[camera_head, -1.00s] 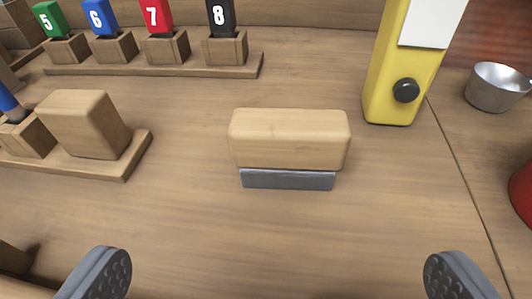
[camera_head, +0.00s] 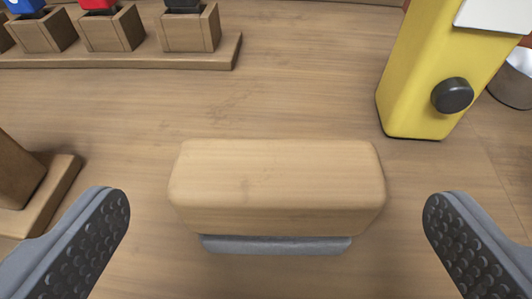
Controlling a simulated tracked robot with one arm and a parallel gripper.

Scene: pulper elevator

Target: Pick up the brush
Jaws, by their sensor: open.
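The brush (camera_head: 277,185) has a light wooden block as its handle and a grey strip (camera_head: 276,245) along its lower side. It rests on the wooden table in the middle of the view, long side running left to right. My gripper (camera_head: 276,215) is open, with one dark studded finger left of the brush and the other right of it. There is a gap between each finger and the brush's ends. Nothing is held.
A yellow device (camera_head: 425,75) with a black knob stands just behind and right of the brush. A wooden rack (camera_head: 120,55) with coloured pieces lies at the back left. A wooden stand (camera_head: 55,195) is at the left. A metal cup (camera_head: 512,80) shows at the right edge.

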